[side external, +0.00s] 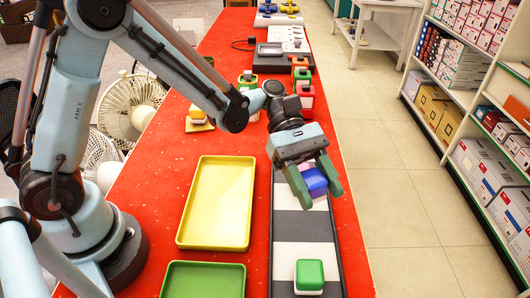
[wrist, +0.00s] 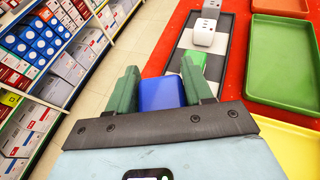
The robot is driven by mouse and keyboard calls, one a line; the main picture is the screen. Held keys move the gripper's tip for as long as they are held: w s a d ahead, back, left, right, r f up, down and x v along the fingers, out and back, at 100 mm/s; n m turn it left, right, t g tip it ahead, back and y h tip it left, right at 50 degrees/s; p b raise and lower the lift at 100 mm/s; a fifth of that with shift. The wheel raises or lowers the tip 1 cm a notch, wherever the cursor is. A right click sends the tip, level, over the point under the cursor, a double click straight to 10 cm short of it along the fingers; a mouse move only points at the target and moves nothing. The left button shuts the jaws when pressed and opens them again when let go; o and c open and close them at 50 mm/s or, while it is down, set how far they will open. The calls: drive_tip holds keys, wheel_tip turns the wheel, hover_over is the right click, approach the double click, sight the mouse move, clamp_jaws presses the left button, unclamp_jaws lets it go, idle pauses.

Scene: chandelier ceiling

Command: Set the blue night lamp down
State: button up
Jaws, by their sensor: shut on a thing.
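The blue night lamp (side external: 314,182) is a small block with a blue-violet body and a pinkish patch on its left side. My gripper (side external: 318,188) is shut on it, with one green finger on each side. In the wrist view the blue lamp (wrist: 161,93) sits between the fingers of my gripper (wrist: 160,80). In the side view the lamp overlaps the right part of a striped grey-and-white strip (side external: 302,256) on the red table. The lamp appears raised, but its exact height is unclear, and its underside is hidden.
A green-topped white block (side external: 309,274) stands at the strip's near end. A yellow tray (side external: 217,205) and a green tray (side external: 203,280) lie left of the strip. Several small coloured blocks and a grey device (side external: 270,56) are farther back. The table's right edge is close to the strip.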

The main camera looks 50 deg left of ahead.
drive_tip(key=shift+s+d+f+m+g, duration=0.1)
drive_tip(key=shift+s+f+m+g, duration=0.3)
drive_tip(key=shift+f+g, duration=0.1)
drive_tip(key=shift+f, duration=3.3)
drive_tip(key=shift+f, duration=0.55)
drive_tip(key=o, duration=1.1)
